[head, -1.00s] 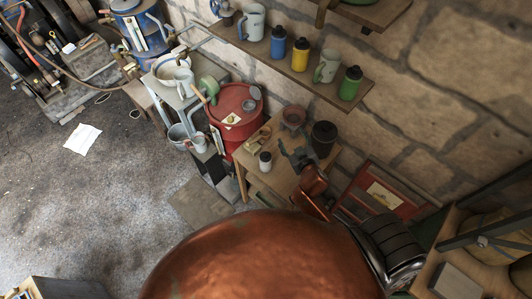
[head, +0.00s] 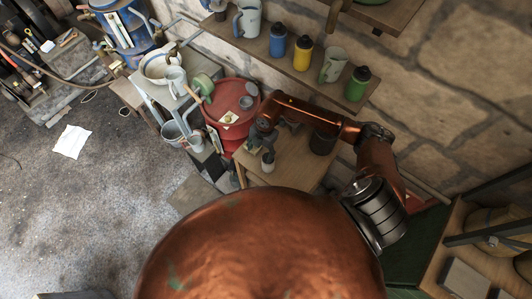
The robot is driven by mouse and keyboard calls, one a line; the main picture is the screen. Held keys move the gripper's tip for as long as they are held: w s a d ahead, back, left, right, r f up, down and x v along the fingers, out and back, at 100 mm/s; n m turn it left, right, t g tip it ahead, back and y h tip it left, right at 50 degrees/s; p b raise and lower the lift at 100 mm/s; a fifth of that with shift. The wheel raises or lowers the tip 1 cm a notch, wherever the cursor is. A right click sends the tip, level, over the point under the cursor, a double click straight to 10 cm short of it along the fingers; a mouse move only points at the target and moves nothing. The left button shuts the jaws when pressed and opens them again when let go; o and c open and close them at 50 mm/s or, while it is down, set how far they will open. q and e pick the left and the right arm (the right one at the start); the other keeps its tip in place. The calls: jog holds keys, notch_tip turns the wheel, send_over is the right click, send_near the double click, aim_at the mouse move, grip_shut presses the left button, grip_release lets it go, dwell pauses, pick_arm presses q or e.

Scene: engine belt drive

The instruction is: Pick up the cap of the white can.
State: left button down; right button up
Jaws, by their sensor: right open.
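My right arm reaches in from the right over the table. My right gripper (head: 260,146) points down, open, just above and slightly left of the cap. I cannot tell whether a finger touches it. My left gripper is out of view.
A red drum (head: 228,105) stands just left of the table. A dark pot (head: 322,140) stands at the table's right, under my forearm. A wall shelf (head: 300,75) with mugs and bottles runs behind. Open floor lies at left.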

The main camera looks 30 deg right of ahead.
aim_at(267, 155)
jog(key=d, duration=0.1)
jog(key=d+h, duration=0.1)
jog(key=d, duration=0.1)
jog(key=shift+w+d+f+m, duration=0.2)
jog(key=shift+d+f+m, duration=0.05)
jog(key=shift+d+m, duration=0.05)
jog(key=shift+s+d+f, duration=0.1)
jog(key=shift+f, duration=0.8)
jog(key=shift+s+d+f+p, duration=0.1)
jog(key=shift+f+p, duration=0.4)
jog(key=shift+f, duration=0.9)
jog(key=shift+s+f+p, duration=0.1)
jog(key=shift+f+p, duration=0.4)
jog(key=shift+f, duration=0.85)
jog(key=shift+c, duration=0.4)
jog(key=shift+w, duration=0.1)
jog(key=c, duration=0.9)
